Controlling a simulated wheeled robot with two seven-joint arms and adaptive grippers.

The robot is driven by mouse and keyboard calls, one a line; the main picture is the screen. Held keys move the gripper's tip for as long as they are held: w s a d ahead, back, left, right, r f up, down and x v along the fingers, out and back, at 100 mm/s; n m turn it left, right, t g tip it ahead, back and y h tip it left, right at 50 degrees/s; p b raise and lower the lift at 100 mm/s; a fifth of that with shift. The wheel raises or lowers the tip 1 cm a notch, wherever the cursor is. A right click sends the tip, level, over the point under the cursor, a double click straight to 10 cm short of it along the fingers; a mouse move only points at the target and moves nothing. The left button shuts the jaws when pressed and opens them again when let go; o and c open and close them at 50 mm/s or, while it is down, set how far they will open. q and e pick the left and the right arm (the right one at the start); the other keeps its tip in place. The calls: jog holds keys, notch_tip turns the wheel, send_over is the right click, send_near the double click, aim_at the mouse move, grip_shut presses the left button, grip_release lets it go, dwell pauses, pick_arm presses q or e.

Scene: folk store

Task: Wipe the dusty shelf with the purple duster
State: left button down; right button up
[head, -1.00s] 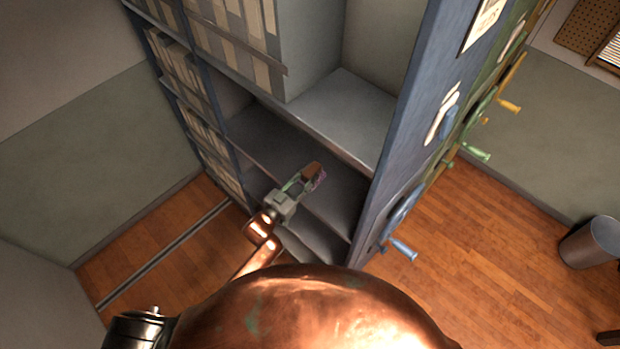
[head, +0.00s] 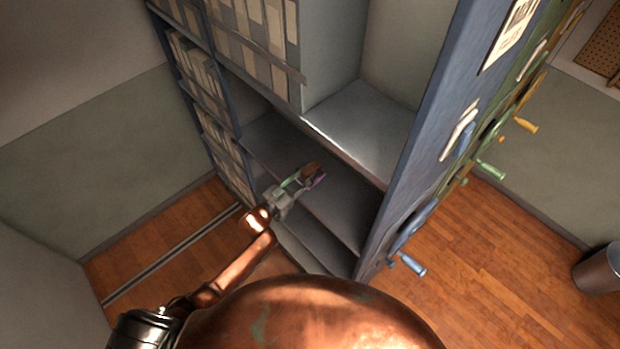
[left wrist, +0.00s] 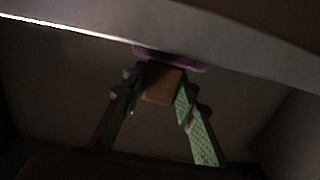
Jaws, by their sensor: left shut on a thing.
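My left gripper (head: 304,180), with green fingers, is shut on the duster (head: 314,170), a brown block with a purple pad. In the left wrist view the brown block of the duster (left wrist: 163,84) sits between the fingertips, and its purple pad lies at or against a pale shelf surface (left wrist: 235,45). In the head view the duster is over the middle grey shelf (head: 350,205) of the blue cabinet, inside the open bay. Whether the pad touches the shelf I cannot tell. No dust can be made out clearly. My right gripper is not in view.
A higher shelf (head: 365,130) overhangs the bay behind the duster. Bound files (head: 250,25) stand at upper left. The cabinet's blue side panel (head: 435,120) closes the right, with crank handles (head: 410,265) beyond it. A metal bin (head: 600,270) stands at far right.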

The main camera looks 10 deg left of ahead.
aim_at(312, 185)
pick_arm(q)
jog(key=shift+f, duration=0.1)
jog(key=shift+s+d+p, duration=0.4)
jog(key=shift+s+d, duration=0.1)
jog(key=shift+d, duration=0.15)
jog(key=shift+s+d+p, duration=0.4)
jog(key=shift+s+d, duration=0.05)
jog(key=shift+d, duration=0.2)
jog(key=shift+s+d+p, duration=0.3)
jog(key=shift+s+d, duration=0.35)
jog(key=shift+d, duration=0.2)
jog(key=shift+s+d+p, duration=0.25)
jog(key=shift+s+d, duration=0.35)
jog(key=shift+d, duration=0.25)
jog(key=shift+s+d+p, duration=0.3)
jog(key=shift+s+d, duration=0.35)
jog(key=shift+d, duration=0.25)
jog(key=shift+s+d+p, duration=0.25)
jog(key=shift+s+d, duration=0.45)
jog(key=shift+d, duration=0.2)
jog(key=shift+s+d+p, duration=0.3)
jog(key=shift+s+d, duration=0.35)
jog(key=shift+d, duration=0.25)
notch_tip(312, 185, up, 6)
jog(key=p, duration=0.5)
jog(key=shift+r+p, duration=0.2)
jog(key=shift+p, duration=0.2)
jog(key=shift+w, duration=0.1)
